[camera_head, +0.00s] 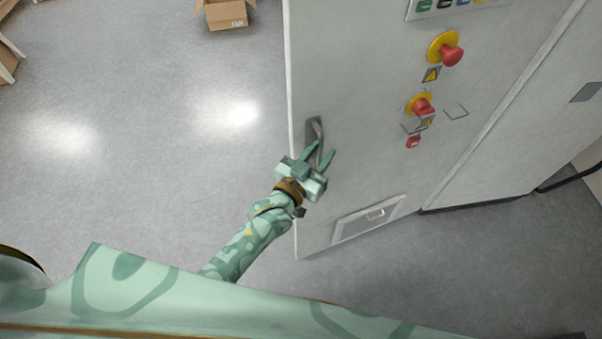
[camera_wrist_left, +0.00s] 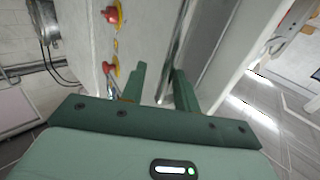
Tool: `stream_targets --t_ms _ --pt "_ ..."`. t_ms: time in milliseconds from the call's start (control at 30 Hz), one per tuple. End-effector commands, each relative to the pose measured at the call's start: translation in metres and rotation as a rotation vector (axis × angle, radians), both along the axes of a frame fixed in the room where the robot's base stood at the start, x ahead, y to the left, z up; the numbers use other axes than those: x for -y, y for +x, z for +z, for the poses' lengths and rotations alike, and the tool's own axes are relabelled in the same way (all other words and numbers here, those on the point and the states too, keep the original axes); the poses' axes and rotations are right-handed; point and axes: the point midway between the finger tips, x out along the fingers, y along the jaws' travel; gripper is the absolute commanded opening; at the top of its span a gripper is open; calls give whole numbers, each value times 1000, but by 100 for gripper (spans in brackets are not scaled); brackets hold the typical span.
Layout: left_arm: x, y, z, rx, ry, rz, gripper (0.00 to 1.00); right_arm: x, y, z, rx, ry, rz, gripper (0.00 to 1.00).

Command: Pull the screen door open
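The screen door is a tall pale-grey cabinet panel (camera_head: 365,90) in the head view. A dark recessed handle (camera_head: 315,130) sits near its left edge. My left gripper (camera_head: 319,154) is at the lower end of the handle, its two green fingers apart and pointing at it. In the left wrist view the fingers (camera_wrist_left: 160,82) are open in front of the panel (camera_wrist_left: 145,35), with a grey metallic strip partly hidden behind the right finger. I cannot tell whether the fingers touch the handle. My right gripper is not in view.
Red knobs on yellow bases, one of them high up (camera_head: 451,54), and a small lower plate (camera_head: 367,219) are on the panel. An open cardboard box (camera_head: 227,14) stands on the floor at the back. The floor (camera_head: 160,130) left of the panel is clear.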

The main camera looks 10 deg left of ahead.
Motion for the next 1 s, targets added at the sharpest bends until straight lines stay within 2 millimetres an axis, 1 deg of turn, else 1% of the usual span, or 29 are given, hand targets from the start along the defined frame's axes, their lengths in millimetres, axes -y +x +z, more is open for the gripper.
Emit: stream_targets --t_ms 300,400,500,600,700,1000 --pt "-28 -80 -3 -3 1 -1 31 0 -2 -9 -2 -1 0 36" --pt "-35 -102 -2 -2 1 -2 31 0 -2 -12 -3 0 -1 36" --pt "-41 -120 -2 -1 0 -3 31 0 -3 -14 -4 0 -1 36" --pt "-45 -132 -1 1 -1 -2 31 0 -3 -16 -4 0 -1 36" --pt "-47 -137 0 2 -2 -2 31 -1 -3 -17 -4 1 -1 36" --pt "-48 -139 1 2 -1 -2 31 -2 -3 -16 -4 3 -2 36"
